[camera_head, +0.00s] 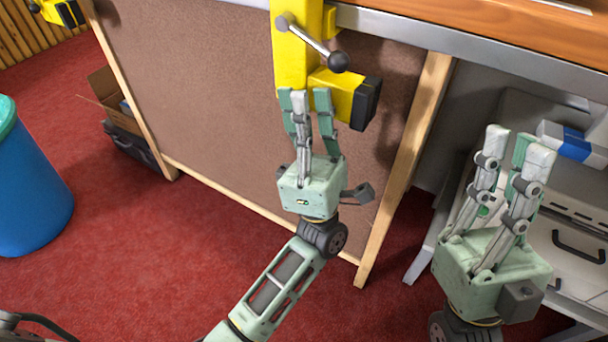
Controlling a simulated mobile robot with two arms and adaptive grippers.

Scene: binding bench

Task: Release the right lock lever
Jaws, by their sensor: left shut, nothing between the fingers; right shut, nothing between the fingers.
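The lock lever (313,42) is a grey metal rod with a dark ball knob at its lower right end. It is mounted on a yellow clamp body (290,63) at the bench edge, at the top middle of the head view. My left gripper (304,97) is shut and empty. Its fingertips are just below the knob in the picture, over the lower part of the yellow body; I cannot tell whether they touch it. My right gripper (519,144) is shut and empty at the right, apart from the lever. Another yellow part (55,10) shows at the top left, cut off by the frame.
The bench's grey edge (480,60) runs along the top right, above a brown panel (200,90) with wooden posts. A blue bin (30,195) stands at the left, with a cardboard box (105,88) beyond it. Grey cases (570,240) are at the right. Red carpet is open below.

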